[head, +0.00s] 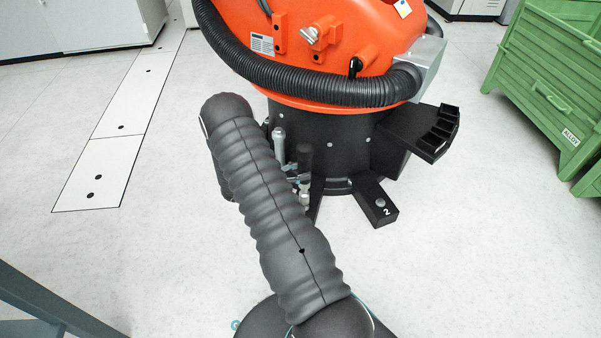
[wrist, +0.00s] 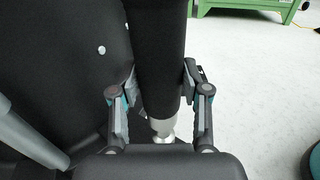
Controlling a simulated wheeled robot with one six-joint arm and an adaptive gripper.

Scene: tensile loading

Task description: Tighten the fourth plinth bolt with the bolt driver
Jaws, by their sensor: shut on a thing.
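My gripper (wrist: 160,100) is shut on the bolt driver in the wrist view, one finger on each side of its thick black handle (wrist: 160,60). The driver's silver lower end (wrist: 162,128) shows below the fingers. In the head view the driver's black handle (head: 305,160) stands nearly upright beside the black plinth (head: 345,145), with my arm partly covering my gripper. A plinth foot marked 2 (head: 376,204) carries a bolt (head: 380,202). The fourth bolt cannot be made out, and whether the driver's tip touches a bolt is hidden.
An orange machine body (head: 330,50) with a ribbed black hose (head: 320,90) sits on the plinth. A black slotted holder (head: 430,132) juts out at the right. A green crate (head: 550,85) stands far right. The pale floor (head: 480,240) is clear at the front right.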

